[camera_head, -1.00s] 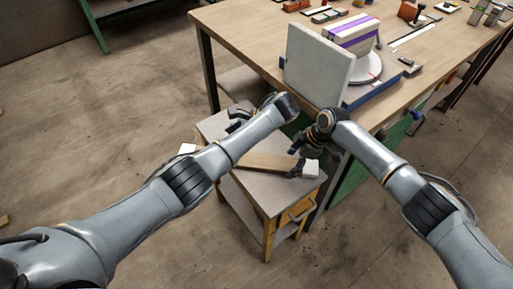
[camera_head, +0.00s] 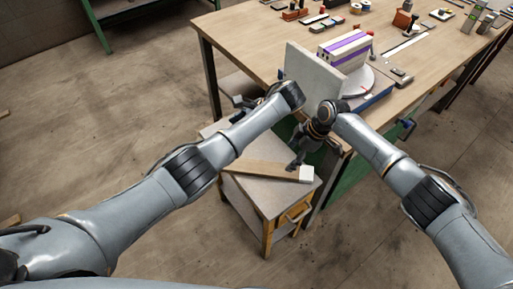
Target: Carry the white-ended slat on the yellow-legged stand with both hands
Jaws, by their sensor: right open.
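The slat (camera_head: 263,169) is a brown wooden bar lying across the grey top of the small stand. Its right end is a white block (camera_head: 306,173); its left end is hidden behind my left arm. The stand (camera_head: 262,200) has yellow legs and a drawer. My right gripper (camera_head: 295,163) is open, pointing down just above and behind the slat near its white end. My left gripper (camera_head: 241,101) is at the far left part of the stand, mostly hidden behind its own wrist, so its jaws cannot be made out.
A large wooden workbench (camera_head: 245,33) stands right behind the stand. Near its front edge are a grey upright slab (camera_head: 312,72), a purple-striped block (camera_head: 344,47) and a round turntable. Tools lie farther back. The floor (camera_head: 125,120) to the left is clear.

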